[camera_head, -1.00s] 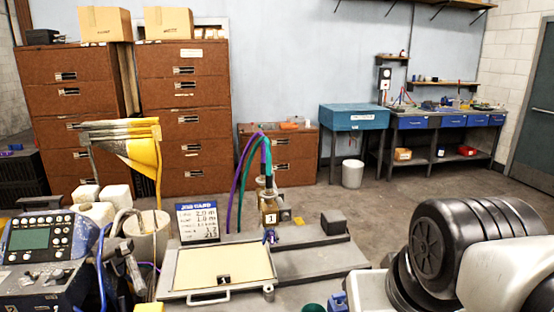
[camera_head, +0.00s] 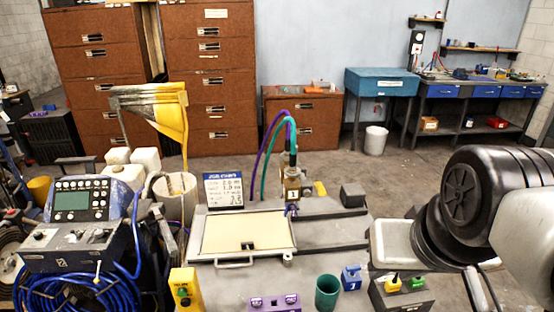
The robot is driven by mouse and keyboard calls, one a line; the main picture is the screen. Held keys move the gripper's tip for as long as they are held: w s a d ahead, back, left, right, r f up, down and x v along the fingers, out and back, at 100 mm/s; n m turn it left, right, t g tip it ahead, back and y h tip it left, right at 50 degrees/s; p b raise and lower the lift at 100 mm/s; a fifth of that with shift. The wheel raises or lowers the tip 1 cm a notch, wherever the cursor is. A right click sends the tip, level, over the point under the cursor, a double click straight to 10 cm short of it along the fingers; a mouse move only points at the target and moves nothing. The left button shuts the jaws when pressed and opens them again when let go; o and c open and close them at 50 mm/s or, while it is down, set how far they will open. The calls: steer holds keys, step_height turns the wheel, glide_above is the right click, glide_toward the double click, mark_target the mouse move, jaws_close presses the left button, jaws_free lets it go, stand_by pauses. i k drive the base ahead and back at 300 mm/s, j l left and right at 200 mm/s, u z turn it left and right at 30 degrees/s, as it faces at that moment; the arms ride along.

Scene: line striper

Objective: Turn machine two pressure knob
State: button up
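No number 2 is readable on any machine, so I cannot tell which is machine two. A brass unit (camera_head: 292,195) marked 1 has purple and green hoses and stands behind a shallow tray (camera_head: 218,259). In front are a yellow box (camera_head: 186,289) with a green knob, a purple block (camera_head: 275,302) with dark knobs, a small blue part (camera_head: 351,278) that seems marked 3, and a dark box (camera_head: 402,296) with yellow and green knobs. At left is a control unit (camera_head: 75,247) with a screen and several knobs. My gripper is not in view.
A job card (camera_head: 224,190) stands behind the tray, its small text hard to read. A green cup (camera_head: 327,291) stands at the front. Blue hose (camera_head: 70,291) is coiled at lower left. Large black and white parts, likely my arm, block the right side. Floor behind is open.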

mark_target(38, 234)
steer(key=k, duration=0.25)
steer(key=k+u, duration=0.2)
steer(key=u, duration=0.2)
steer(key=k+j+u, duration=0.1)
steer(key=u, duration=0.35)
steer(key=i+j+u, duration=0.1)
steer(key=u, duration=0.25)
steer(key=i+u, duration=0.2)
steer(key=u, duration=0.15)
steer(key=i+u, duration=0.2)
steer(key=u, duration=0.15)
steer(key=z, duration=0.55)
steer(key=j+z, duration=0.1)
steer(key=j, duration=1.1)
